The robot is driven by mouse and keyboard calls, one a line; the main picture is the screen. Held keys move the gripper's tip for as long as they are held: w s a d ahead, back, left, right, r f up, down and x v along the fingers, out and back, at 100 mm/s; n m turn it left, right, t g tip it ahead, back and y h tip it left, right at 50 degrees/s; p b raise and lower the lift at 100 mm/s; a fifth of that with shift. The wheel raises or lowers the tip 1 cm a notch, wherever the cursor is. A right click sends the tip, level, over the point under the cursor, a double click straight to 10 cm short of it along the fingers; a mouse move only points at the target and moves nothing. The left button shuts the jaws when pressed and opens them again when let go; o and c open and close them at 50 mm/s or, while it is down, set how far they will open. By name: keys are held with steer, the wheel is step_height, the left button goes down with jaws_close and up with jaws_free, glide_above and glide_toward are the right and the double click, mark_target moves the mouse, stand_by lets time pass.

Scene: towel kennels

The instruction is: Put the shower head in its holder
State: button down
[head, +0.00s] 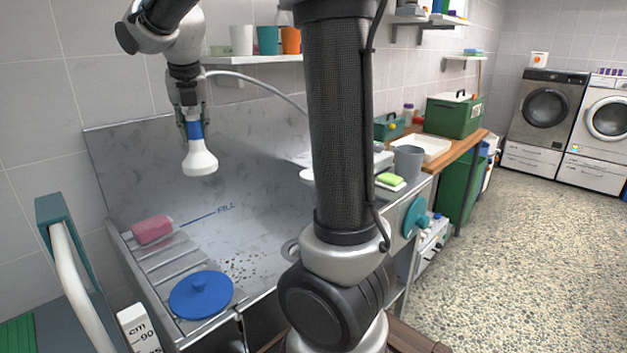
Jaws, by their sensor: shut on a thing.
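The shower head (200,161) has a white flared head and a blue collar. It hangs face down from my gripper (192,117), above the left part of the metal tub (255,190). My gripper is shut on its handle, just above the blue collar. A pale hose (250,80) runs from near my gripper to the right and passes behind my arm. I cannot make out the holder; my arm hides part of the tub's back wall and right side.
A pink sponge (152,230) and a blue lid (201,294) lie on the tub's left slatted part. A shelf (255,59) with several cups is above the tub's back wall. A grey cup (408,162) and green sponge (390,179) stand right. The floor right is clear.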

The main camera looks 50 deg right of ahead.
steer(key=shift+w+d, duration=0.1)
steer(key=shift+d, duration=0.9)
steer(key=w+d, duration=0.1)
steer(key=d, duration=1.3)
steer(key=shift+w+d, duration=0.2)
steer(key=shift+w, duration=0.1)
